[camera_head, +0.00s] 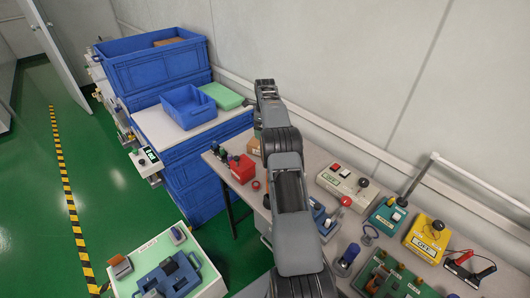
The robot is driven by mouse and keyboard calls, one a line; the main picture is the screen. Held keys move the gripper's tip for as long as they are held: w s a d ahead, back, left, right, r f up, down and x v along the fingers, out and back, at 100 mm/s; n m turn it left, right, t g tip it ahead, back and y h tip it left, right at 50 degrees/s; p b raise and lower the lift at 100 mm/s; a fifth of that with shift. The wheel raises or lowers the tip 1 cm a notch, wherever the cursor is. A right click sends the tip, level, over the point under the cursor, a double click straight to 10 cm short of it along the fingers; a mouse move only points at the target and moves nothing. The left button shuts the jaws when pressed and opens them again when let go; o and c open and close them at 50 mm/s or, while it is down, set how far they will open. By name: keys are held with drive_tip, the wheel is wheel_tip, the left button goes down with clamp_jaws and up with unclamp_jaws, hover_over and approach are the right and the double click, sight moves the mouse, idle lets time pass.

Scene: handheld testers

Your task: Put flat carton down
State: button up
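A small tan, carton-like piece (253,146) shows on the left of my arm, at the back of the grey table. My arm covers part of it, so I cannot tell whether it is held or resting. A brown carton-like piece (169,41) lies inside the top blue crate at the back left. I cannot tell which of these is the flat carton. My arm reaches from the bottom middle to the back of the table.
The grey table (316,164) holds several testers, including a yellow box (427,238) and a red box (242,168). Left of it, blue crates carry a white top (160,128) with a blue bin (188,106) and a green slab (221,95). Green floor (110,195) is clear at left.

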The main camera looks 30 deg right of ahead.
wheel_tip(320, 180, down, 11)
drive_tip(key=shift+s+f, duration=0.1)
idle(0.6)
drive_tip(key=shift+a, duration=0.1)
drive_tip(key=c, duration=1)
drive_tip(key=shift+c, duration=0.7)
